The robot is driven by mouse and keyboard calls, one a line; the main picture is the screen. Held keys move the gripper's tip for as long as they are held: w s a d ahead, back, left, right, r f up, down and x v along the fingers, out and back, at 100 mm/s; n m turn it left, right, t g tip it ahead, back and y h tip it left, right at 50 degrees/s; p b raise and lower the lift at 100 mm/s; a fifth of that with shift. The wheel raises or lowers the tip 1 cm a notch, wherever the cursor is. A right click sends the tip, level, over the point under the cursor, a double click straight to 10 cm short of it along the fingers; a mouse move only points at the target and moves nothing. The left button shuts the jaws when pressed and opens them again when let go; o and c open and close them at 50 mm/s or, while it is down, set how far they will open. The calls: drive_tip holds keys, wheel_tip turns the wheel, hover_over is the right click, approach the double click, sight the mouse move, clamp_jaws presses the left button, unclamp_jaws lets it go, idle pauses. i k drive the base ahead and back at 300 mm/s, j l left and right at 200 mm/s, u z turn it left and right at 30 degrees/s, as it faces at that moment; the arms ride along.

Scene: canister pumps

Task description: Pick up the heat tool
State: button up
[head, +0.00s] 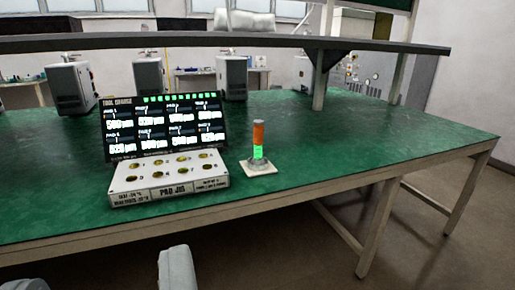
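I cannot make out a heat tool for certain in the head view. A box labelled PAD JIG (168,180), white with several round gold pads on top, sits at the front of the green bench (330,135). A black display (165,127) headed with tool text and showing white readings stands tilted behind it. Two pale grey rounded parts show at the bottom edge, one upright (177,268) and one cut off at the left (27,284). They may be parts of my arm or gripper; no fingertips are clear, and nothing held shows.
A small signal light (258,146), orange above green, stands on a white square base right of the jig. Several grey canister units (149,76) stand along the back, under a dark overhead shelf (230,40). The bench's right half is mostly clear, apart from a shelf post (321,85).

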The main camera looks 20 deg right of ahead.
sight(259, 124)
drive_tip(key=i+l+z, duration=0.1)
drive_tip(key=i+z, duration=0.2)
drive_tip(key=i, duration=0.35)
drive_tip(key=i+z, duration=0.3)
drive_tip(key=i, duration=0.4)
